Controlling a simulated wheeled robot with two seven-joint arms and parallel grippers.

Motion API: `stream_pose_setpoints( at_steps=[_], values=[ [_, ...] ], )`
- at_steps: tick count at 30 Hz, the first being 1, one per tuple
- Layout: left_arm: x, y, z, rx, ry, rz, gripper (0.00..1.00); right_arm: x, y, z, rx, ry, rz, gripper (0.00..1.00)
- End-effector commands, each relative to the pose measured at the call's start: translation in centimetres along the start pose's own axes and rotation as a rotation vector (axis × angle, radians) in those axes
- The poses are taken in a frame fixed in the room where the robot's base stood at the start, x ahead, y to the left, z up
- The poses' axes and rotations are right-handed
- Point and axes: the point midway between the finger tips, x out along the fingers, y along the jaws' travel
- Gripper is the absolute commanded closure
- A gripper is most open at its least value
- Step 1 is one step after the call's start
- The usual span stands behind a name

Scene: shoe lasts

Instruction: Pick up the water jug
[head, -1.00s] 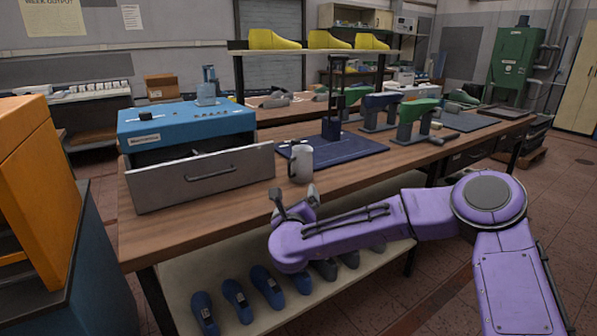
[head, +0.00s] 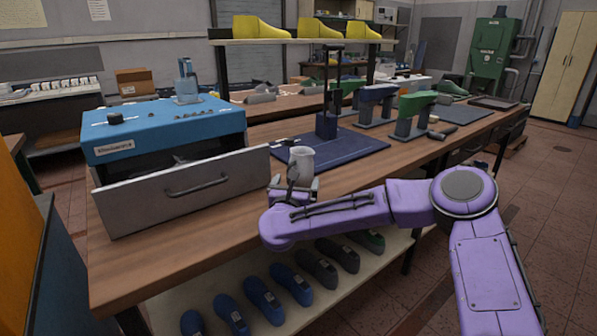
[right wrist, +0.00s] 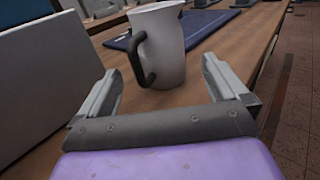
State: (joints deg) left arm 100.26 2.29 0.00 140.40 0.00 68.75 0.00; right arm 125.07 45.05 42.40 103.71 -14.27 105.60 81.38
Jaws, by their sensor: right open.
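The white water jug (head: 302,158) stands upright on the wooden workbench, by the front corner of the dark blue mat. My right gripper (head: 294,186) is at the bench's front edge, close in front of the jug. In the right wrist view its two fingers (right wrist: 160,90) are spread wide, one to each side of the jug's lower part, and nothing is held. In the head view the gripper partly covers the jug's lower part. My left gripper is not in view.
A blue machine (head: 165,125) with an open grey drawer (head: 180,190) stands left of the jug. The blue mat (head: 350,152) with a dark stand lies behind it. Several shoe lasts lie on the lower shelf (head: 190,290).

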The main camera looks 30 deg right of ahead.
Motion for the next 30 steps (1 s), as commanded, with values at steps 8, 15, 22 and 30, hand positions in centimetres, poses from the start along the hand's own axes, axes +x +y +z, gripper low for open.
stream_pose_setpoints(
  at_steps=[8,15,22,30],
  values=[
    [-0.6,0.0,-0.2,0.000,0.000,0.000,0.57,3.4,-0.1,-0.3,-0.001,0.000,-0.003,0.00],
    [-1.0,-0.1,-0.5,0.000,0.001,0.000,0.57,7.2,0.0,-0.3,-0.002,0.000,-0.001,0.00],
    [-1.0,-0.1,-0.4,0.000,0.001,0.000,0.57,7.5,0.0,-0.4,-0.001,0.000,0.001,0.00],
    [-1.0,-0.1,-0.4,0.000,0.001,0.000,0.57,7.5,0.0,-0.3,-0.001,-0.002,0.001,0.62]
  ],
)
